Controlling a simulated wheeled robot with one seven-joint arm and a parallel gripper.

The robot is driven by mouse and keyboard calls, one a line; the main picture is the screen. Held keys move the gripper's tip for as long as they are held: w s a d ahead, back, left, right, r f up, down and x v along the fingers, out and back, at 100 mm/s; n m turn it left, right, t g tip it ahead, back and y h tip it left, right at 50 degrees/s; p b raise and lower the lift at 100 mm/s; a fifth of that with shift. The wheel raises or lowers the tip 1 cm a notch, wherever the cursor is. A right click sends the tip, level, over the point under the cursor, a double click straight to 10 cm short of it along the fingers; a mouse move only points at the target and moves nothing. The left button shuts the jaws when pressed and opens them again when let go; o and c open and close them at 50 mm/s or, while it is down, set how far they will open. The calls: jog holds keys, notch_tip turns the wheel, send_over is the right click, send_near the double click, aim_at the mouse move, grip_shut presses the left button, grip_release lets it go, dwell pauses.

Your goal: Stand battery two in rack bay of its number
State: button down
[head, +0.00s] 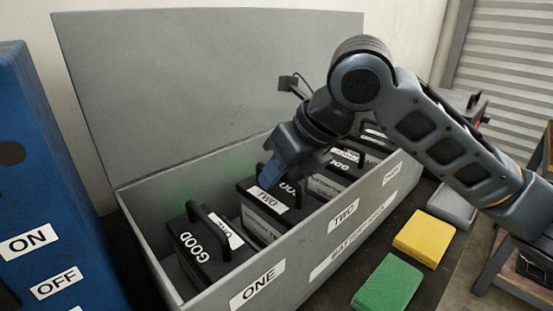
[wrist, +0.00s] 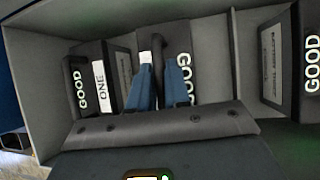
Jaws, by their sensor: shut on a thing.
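Battery two (head: 259,213), a dark block with a light side label, a TWO tag and a black handle, is inside the open grey rack (head: 222,287). My gripper (head: 270,174) is shut on its handle from above. In the wrist view, the blue fingers (wrist: 160,82) straddle the dark handle, and GOOD shows partly behind them. Battery two looks upright, near the rack's front label TWO (head: 343,216). I cannot tell whether its base touches the rack floor. Battery one (head: 200,250), marked GOOD and ONE, stands at its left.
More batteries (head: 327,182) stand farther right in the rack, partly hidden by my arm. The raised lid (head: 200,85) is behind. A blue cabinet (head: 45,190) with ON and OFF labels stands left. Green (head: 388,283) and yellow (head: 425,238) blocks lie in front at right.

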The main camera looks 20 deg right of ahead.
jog(key=shift+f, duration=0.45)
jog(key=c, duration=1.1)
grip_release()
jog(key=shift+f, duration=0.1)
jog(key=v, duration=1.2)
jog(key=shift+p, duration=0.3)
